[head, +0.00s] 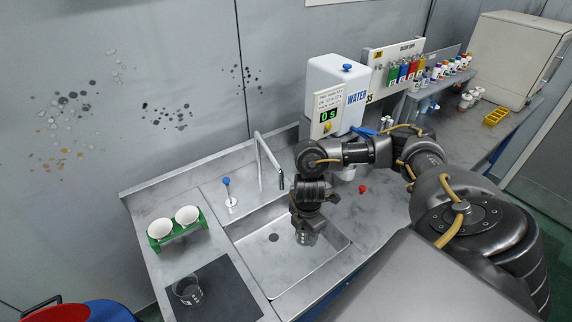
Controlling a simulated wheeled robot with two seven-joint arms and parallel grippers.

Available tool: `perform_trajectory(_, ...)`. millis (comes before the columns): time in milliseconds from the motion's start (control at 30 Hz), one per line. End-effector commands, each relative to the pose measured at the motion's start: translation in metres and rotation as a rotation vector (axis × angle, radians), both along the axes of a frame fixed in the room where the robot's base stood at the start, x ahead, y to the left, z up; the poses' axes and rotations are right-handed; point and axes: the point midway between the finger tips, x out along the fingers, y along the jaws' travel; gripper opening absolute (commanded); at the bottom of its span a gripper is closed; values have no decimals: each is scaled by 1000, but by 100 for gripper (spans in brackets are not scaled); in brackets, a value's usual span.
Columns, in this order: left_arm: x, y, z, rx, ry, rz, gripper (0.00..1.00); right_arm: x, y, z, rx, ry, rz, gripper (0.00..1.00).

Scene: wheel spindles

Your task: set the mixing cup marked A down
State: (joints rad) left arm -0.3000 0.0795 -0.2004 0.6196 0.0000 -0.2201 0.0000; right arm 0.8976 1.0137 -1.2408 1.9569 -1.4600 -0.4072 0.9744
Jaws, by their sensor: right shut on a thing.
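My right gripper (309,217) points down over the right part of the sink basin. It is shut on a small clear cup (306,237), whose lower part shows below the fingers. The cup hangs roughly upright above the basin; its upper part is hidden by the gripper. No letter A can be read on it. A second clear cup (188,291) stands on the dark mat (226,288) left of the sink, and its marking is too small to read. My left gripper is not in view.
The sink (262,264) has a tall faucet (263,160) behind it. A white water dispenser (334,92) showing 0 s and a small red object (362,189) are on the counter. The mat's right part is free.

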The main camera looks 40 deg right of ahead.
Motion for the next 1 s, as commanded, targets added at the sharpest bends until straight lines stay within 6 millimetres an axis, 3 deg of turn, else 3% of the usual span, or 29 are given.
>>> perform_trajectory(33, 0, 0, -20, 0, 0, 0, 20, 2, -3, -21, 1, 2, -119, 28)
perform_trajectory(100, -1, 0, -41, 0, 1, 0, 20, 3, -5, -41, 1, 2, -251, 28)
perform_trajectory(200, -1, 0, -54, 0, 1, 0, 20, 4, -6, -53, 2, 1, -336, 28)
perform_trajectory(500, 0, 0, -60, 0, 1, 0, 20, 5, -6, -60, 2, 1, -395, 28)
perform_trajectory(800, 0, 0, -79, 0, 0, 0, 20, 3, -6, -109, 2, 5, -395, 28)
perform_trajectory(1000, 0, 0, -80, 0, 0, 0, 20, 5, -6, -117, 3, 1, -392, 28)
